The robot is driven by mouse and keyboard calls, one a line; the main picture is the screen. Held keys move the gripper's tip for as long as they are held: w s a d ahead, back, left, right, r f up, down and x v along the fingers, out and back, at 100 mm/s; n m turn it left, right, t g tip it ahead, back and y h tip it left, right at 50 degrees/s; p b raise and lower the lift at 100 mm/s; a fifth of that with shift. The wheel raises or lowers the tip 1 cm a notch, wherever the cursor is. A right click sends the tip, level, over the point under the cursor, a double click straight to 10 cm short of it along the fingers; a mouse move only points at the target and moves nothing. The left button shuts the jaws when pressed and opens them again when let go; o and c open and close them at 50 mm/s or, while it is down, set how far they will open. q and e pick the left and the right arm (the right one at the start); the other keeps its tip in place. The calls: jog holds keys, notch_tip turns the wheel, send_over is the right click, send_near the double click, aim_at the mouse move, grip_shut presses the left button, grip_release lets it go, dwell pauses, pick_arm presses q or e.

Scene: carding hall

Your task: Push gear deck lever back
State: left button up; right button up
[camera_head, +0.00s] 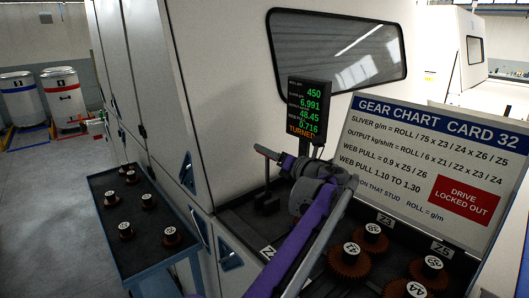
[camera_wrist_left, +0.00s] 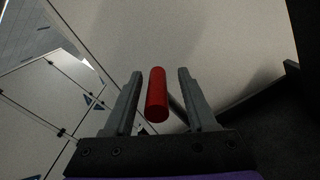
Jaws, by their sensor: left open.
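The lever's red cylindrical grip (camera_wrist_left: 157,95) shows in the left wrist view. It stands between the two fingers of my left gripper (camera_wrist_left: 160,78), with a gap on each side. The left gripper is open. A grey rod shows beside the grip's lower end. In the head view my left gripper (camera_head: 268,154) is over the gear deck (camera_head: 235,218), left of the small display. My right gripper is in neither view.
A display (camera_head: 307,108) stands behind the gripper. A gear chart card (camera_head: 425,165) with a red "DRIVE LOCKED OUT" label stands at right. Gears (camera_head: 349,262) lie on the deck below it. A side tray (camera_head: 108,183) holds several small gears. The white machine wall (camera_head: 220,90) is close behind.

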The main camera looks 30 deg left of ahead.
pick_arm(q)
jog(key=b+v, duration=0.1)
jog(key=v, duration=0.8)
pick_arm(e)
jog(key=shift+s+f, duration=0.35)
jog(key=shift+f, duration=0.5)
pick_arm(q)
jog(key=shift+s+d+f, duration=0.1)
jog(key=shift+s+f, duration=0.05)
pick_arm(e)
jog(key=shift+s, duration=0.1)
